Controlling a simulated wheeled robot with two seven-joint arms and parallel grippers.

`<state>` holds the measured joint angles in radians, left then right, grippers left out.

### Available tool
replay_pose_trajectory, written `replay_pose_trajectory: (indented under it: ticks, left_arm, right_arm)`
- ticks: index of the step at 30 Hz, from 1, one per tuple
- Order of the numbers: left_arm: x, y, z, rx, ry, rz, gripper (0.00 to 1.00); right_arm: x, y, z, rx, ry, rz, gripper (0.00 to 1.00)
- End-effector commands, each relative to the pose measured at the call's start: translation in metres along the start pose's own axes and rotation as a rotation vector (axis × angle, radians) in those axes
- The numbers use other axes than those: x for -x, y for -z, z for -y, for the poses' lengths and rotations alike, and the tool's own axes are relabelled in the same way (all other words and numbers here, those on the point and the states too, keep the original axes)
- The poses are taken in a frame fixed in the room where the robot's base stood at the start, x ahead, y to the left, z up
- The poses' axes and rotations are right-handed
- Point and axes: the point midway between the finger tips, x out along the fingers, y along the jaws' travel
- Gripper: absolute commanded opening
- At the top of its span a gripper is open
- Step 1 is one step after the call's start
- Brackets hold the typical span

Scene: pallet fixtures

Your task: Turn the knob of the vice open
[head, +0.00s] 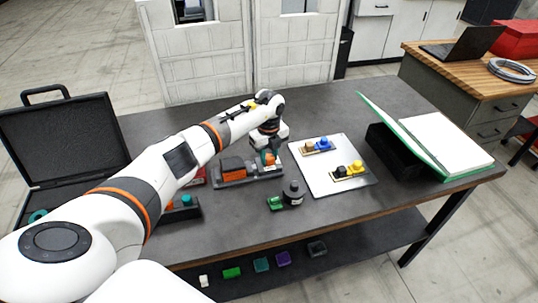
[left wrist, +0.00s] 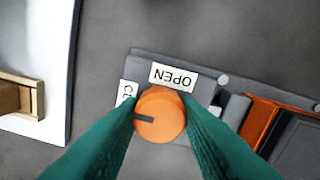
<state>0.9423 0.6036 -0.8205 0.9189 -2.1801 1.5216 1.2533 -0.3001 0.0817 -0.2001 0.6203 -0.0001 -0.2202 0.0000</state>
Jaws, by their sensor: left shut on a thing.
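The vice (head: 236,180) is a grey fixture with an orange-and-dark block, standing near the middle of the table. Its round orange knob (left wrist: 159,116) sits between the green fingers of my left gripper (left wrist: 165,125), which is shut on it. In the left wrist view the knob's dark pointer line points left, towards a partly hidden label (left wrist: 129,94) starting with "CL". The "OPEN" label (left wrist: 173,77) lies above the knob and reads upside down. In the head view my left gripper (head: 268,153) comes down on the knob from above. My right gripper is not in view.
A pale plate (head: 318,181) with small yellow-based fixtures lies right of the vice.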

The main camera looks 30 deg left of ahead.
Motion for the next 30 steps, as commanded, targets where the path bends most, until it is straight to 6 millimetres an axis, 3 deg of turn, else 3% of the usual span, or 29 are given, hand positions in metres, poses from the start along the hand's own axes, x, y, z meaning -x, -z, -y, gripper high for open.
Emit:
replay_pose_trajectory:
  ticks: [11,30]
  left_arm:
    - [-0.002,0.001,0.000,-0.169,-0.001,-0.002,0.09]
    - [-0.002,0.001,0.000,-0.767,-0.002,-0.002,0.09]
  right_arm:
    - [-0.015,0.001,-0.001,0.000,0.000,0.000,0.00]
    - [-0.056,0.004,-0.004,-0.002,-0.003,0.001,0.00]
